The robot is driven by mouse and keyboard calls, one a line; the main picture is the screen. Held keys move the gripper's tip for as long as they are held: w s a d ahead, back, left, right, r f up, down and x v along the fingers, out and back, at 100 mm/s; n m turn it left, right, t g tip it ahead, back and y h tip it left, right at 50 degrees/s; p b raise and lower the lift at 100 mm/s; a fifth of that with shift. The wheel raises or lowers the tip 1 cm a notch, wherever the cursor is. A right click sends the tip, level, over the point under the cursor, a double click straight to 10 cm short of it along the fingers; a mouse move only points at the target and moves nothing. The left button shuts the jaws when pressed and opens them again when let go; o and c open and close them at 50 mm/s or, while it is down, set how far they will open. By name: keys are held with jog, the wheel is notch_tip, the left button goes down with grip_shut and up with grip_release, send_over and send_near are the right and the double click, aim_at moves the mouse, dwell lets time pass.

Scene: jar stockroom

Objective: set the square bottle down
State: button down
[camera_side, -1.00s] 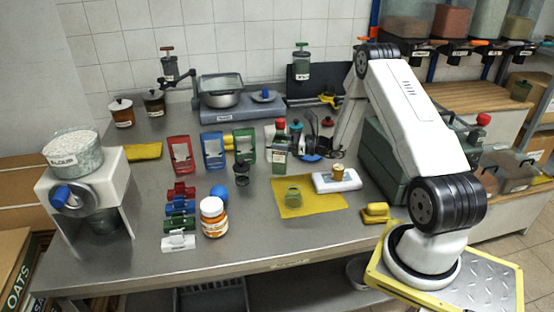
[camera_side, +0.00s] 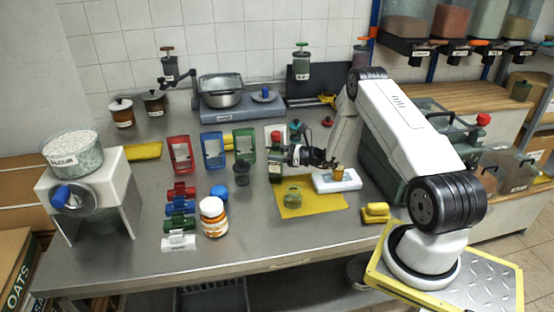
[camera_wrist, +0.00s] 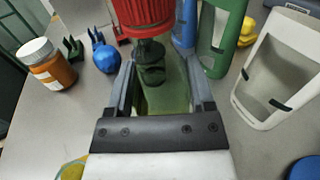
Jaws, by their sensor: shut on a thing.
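The square bottle is dark green glass with a red cap. In the side view the bottle (camera_side: 275,168) is upright, just above or at the far left edge of the yellow mat (camera_side: 322,203); I cannot tell whether its base touches down. My gripper (camera_side: 281,156) reaches in from the right and is shut on it. In the wrist view the bottle (camera_wrist: 168,92) is between the two fingers of my gripper (camera_wrist: 162,88), with the red cap (camera_wrist: 145,14) at the top. Its base is hidden there.
A white scale (camera_side: 337,181) with a small brass piece is to the right.

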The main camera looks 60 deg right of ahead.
aim_at(283, 154)
jog(key=shift+f, duration=0.3)
grip_release()
jog(key=shift+r, duration=0.15)
jog(key=shift+v, duration=3.8)
